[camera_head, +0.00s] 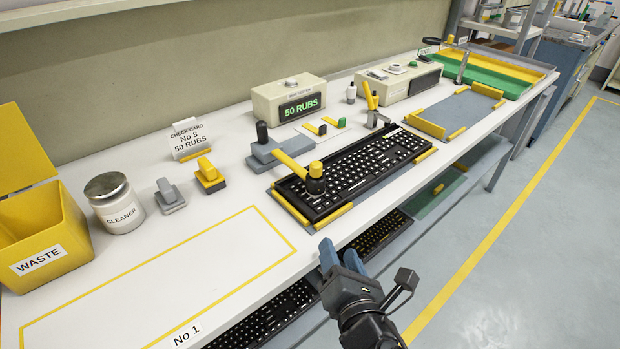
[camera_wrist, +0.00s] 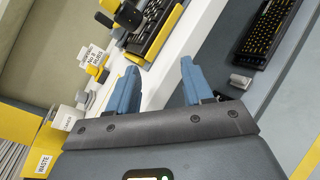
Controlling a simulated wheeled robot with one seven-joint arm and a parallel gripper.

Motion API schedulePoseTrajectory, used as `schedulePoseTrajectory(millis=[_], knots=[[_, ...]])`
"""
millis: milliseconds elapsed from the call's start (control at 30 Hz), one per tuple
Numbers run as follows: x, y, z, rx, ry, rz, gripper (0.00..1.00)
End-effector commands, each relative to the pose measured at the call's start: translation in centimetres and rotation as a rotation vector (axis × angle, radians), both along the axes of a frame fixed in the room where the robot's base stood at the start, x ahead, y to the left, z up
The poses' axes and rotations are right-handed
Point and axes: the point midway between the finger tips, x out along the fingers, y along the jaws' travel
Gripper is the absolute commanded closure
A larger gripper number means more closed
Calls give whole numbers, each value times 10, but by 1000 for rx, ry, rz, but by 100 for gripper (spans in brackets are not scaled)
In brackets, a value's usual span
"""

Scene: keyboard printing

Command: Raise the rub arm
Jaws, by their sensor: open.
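The rub arm (camera_head: 294,165) is a yellow bar running from a grey base with a black post (camera_head: 262,134) to a black rubbing head (camera_head: 316,180). It is lowered, with the head over the left end of the black keyboard (camera_head: 365,165); I cannot tell whether it touches the keys. The head also shows at the top of the wrist view (camera_wrist: 128,15). My gripper (camera_head: 341,256) is in front of the table edge, below and right of the rub arm and apart from it. Its blue fingers (camera_wrist: 158,85) are spread and empty in the wrist view.
A rub counter (camera_head: 290,98) reads 50 RUBS, and a check card (camera_head: 187,138) reads No 8, 50 RUBS. A yellow waste bin (camera_head: 45,235) and a cleaner jar (camera_head: 115,203) stand left. The yellow-outlined table area (camera_head: 160,275) is clear. More keyboards (camera_head: 265,318) lie on the lower shelf.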

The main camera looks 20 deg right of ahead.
Motion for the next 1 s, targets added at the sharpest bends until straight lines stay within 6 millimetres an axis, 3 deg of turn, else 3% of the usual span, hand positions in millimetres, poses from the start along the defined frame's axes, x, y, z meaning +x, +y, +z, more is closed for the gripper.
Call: schedulePoseTrajectory(millis=[33,200,400,567,1000], knots=[[20,1,9,-99,-8,-5,50],[67,-1,39,-417,-3,-49,50],[96,-1,66,-636,10,-97,50],[106,-4,71,-675,15,-107,50],[162,-27,71,-670,15,-106,50]])
